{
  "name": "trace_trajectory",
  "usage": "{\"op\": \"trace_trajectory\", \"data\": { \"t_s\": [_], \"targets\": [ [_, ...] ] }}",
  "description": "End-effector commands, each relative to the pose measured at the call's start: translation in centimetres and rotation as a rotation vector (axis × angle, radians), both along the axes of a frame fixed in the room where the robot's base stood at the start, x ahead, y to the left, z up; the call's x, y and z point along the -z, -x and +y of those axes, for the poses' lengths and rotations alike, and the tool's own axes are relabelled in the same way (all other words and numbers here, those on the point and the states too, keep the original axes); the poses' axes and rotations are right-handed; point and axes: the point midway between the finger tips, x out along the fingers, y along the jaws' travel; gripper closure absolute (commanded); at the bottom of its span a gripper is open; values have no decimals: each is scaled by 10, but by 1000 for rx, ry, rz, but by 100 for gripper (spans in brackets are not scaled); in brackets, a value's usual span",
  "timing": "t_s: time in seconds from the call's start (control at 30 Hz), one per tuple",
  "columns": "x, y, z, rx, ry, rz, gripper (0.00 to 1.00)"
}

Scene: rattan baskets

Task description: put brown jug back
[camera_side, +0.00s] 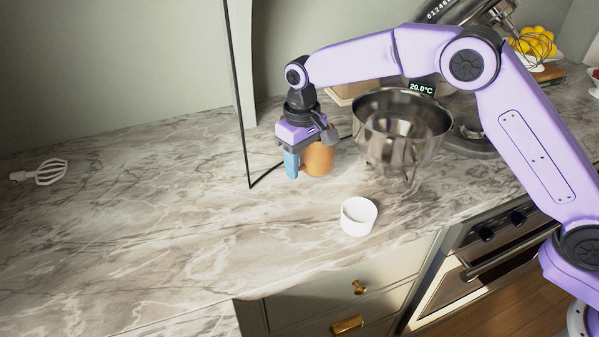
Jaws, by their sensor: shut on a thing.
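The brown jug (319,159) is a small orange-brown vessel on the marble counter, left of the steel mixing bowl. My gripper (299,163) points down at its left side and is shut on it. A light blue finger shows against the jug's left edge; the other finger is hidden. The gripper body covers the top of the jug. The jug looks upright, and I cannot tell whether its base touches the counter.
A steel mixing bowl (402,135) stands close to the right, by a stand mixer (462,22). A white cup (358,216) is in front.

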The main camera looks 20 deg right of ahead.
Motion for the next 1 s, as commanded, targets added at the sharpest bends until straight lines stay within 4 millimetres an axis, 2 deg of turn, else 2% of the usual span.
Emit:
{"op": "trace_trajectory", "data": {
  "t_s": [0.3, 0.73, 0.77, 0.8, 0.83, 1.0],
  "targets": [
    [33, -4, 2, 0, 0, 0, 100],
    [39, -4, 2, 0, 0, -1, 100],
    [39, -3, 2, 0, 0, 0, 46],
    [39, -3, 2, 0, 0, 0, 33],
    [39, -3, 2, 0, 0, 1, 30],
    [39, -3, 2, 0, 0, 1, 30]
  ]
}}
